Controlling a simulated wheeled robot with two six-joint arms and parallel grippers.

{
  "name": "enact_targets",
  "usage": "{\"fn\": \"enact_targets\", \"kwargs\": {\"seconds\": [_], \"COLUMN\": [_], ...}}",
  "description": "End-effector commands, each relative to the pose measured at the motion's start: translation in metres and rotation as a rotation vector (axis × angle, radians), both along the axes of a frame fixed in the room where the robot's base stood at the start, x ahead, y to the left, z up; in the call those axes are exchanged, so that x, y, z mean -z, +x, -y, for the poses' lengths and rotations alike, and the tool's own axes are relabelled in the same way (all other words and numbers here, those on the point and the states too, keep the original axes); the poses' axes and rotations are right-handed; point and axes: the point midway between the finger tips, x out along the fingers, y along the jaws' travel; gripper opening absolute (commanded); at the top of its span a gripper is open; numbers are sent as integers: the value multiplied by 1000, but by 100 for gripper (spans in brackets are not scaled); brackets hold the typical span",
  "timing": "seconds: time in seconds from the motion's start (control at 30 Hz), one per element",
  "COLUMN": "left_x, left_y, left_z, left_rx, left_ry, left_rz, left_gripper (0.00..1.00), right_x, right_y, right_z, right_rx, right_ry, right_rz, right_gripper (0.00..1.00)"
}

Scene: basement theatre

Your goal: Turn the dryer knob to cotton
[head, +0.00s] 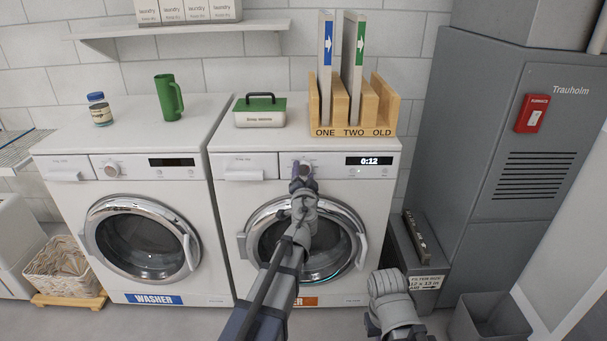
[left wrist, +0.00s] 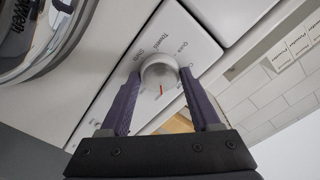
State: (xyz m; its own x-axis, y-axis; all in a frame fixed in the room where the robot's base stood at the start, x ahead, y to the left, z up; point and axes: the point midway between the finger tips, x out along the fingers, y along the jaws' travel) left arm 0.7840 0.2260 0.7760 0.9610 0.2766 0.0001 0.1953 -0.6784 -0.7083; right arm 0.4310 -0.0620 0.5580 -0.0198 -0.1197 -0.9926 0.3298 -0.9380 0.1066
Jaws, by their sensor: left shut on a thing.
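The dryer (head: 225,215) is the white machine on the right, its display (head: 369,161) reading 0:12. Its round knob (left wrist: 160,72) shows in the left wrist view with a red pointer mark and printed labels around it, among them Towels and Quick; several labels are too small or covered to read. My left gripper (head: 303,174) is at the dryer's panel in the head view. Its purple fingers (left wrist: 158,95) are shut on the knob, one on each side. My right gripper (head: 392,297) hangs low in front of the grey cabinet, its fingers not clear.
The washer (head: 150,299) stands left of the dryer, with a green mug (head: 168,98) and a jar (head: 99,110) on top. A green-lidded box (head: 260,112) and a wooden rack (head: 388,102) with filters stand on the dryer. A grey bin (head: 490,318) is at lower right.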

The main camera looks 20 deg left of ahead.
Motion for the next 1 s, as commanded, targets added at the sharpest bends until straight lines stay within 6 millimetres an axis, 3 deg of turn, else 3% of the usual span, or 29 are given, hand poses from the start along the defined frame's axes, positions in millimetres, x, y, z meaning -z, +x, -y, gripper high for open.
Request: {"fn": "enact_targets", "kwargs": {"seconds": [0.13,0.17,0.4,0.77,1.0], "left_x": [0,0,0,0,0], "left_y": [0,0,0,-3,-28], "left_z": [0,0,0,1,7], "left_rx": [1,1,0,0,1], "left_ry": [-1,-1,-2,-2,-2], "left_rz": [0,0,1,1,1], "left_gripper": [8,64,91,94,94], "right_x": [0,0,0,0,0], "right_y": [0,0,0,0,0], "right_z": [0,0,0,0,0], "right_rx": [0,0,0,0,0], "right_ry": [0,0,0,0,0], "right_rz": [0,0,0,0,0], "right_gripper": [0,0,0,0,0]}}
